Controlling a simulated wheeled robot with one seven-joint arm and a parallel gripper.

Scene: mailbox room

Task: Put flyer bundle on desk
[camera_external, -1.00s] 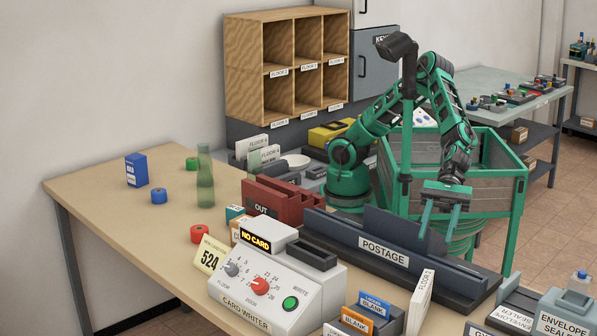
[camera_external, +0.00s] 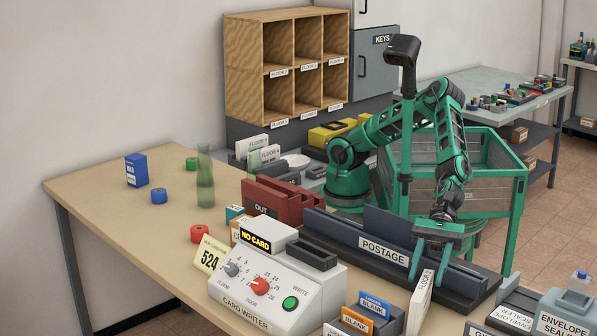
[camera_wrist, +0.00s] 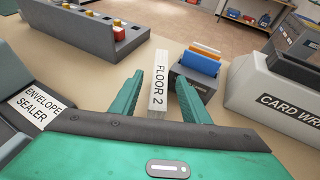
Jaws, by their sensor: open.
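A white upright slab labelled FLOOR 2 (camera_external: 420,303) stands near the front of the tan desk (camera_external: 110,195), beside the blank-card holder. It may be the flyer bundle; no label says so. In the wrist view the slab (camera_wrist: 159,85) shows between the two green fingers, seen from above, with its label facing up. My gripper (camera_external: 440,270) is open, just above and behind the slab in the external view, fingers pointing down. In the wrist view my gripper (camera_wrist: 160,90) has its fingers spread either side of the slab; I cannot tell whether they touch it.
A dark POSTAGE unit (camera_external: 383,252) stands behind the slab. The card writer (camera_external: 270,285) is to its left, the card holder (camera_external: 365,315) close beside it. An envelope sealer (camera_external: 565,315) stands to the right. The desk's left part has free room around a green bottle (camera_external: 205,180).

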